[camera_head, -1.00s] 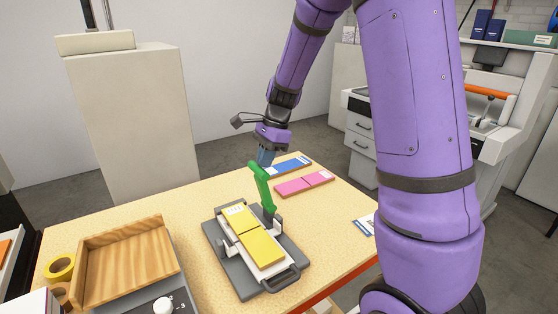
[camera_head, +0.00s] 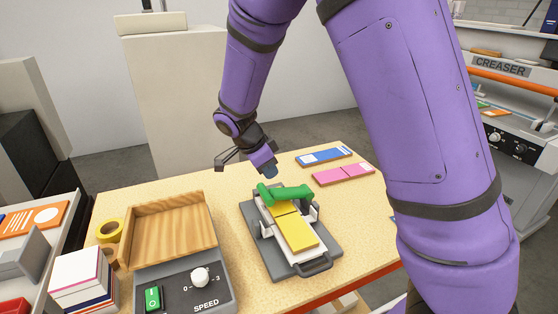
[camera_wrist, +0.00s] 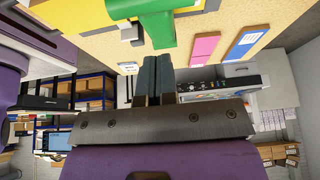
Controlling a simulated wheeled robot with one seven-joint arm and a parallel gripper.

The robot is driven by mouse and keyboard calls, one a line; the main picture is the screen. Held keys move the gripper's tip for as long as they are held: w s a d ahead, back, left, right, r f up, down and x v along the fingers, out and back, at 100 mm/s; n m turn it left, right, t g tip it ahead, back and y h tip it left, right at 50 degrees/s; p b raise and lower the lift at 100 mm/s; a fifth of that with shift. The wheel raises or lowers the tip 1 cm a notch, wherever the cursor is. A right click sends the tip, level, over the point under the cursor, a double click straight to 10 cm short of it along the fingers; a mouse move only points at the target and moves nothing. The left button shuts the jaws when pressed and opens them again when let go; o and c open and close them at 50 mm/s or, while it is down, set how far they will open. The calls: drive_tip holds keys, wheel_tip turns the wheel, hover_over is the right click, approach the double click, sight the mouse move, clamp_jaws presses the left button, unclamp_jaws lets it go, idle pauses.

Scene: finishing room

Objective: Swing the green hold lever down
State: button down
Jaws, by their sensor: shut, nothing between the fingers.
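The green hold lever (camera_head: 288,195) lies low and nearly level across the stack of yellow cards (camera_head: 292,225) on the grey clamp base (camera_head: 270,255). Whether it touches the cards I cannot tell. Its pivot is on the right side of the base and its free end points left. My gripper (camera_head: 270,174) is shut and empty, just above and behind the lever's free end. In the wrist view my fingertips (camera_wrist: 158,58) are together close to the green lever (camera_wrist: 159,28), with the yellow cards (camera_wrist: 70,14) beside it. Contact is unclear.
Blue cards (camera_head: 324,155) and pink cards (camera_head: 343,174) lie at the table's back right. A machine with a wooden tray (camera_head: 165,235) and speed knob (camera_head: 201,276) stands left of the clamp, beside a yellow tape roll (camera_head: 109,230). The table right of the clamp is mostly clear.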

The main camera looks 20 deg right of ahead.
sight(261, 194)
drive_tip(key=a+f+h, duration=0.1)
drive_tip(key=f, duration=0.1)
drive_tip(key=a+f+h, duration=0.2)
drive_tip(key=shift+h, duration=0.3)
drive_tip(key=shift+a+f, duration=0.2)
drive_tip(key=shift+f, duration=0.35)
drive_tip(key=shift+a+f, duration=0.15)
drive_tip(key=shift+f, duration=0.4)
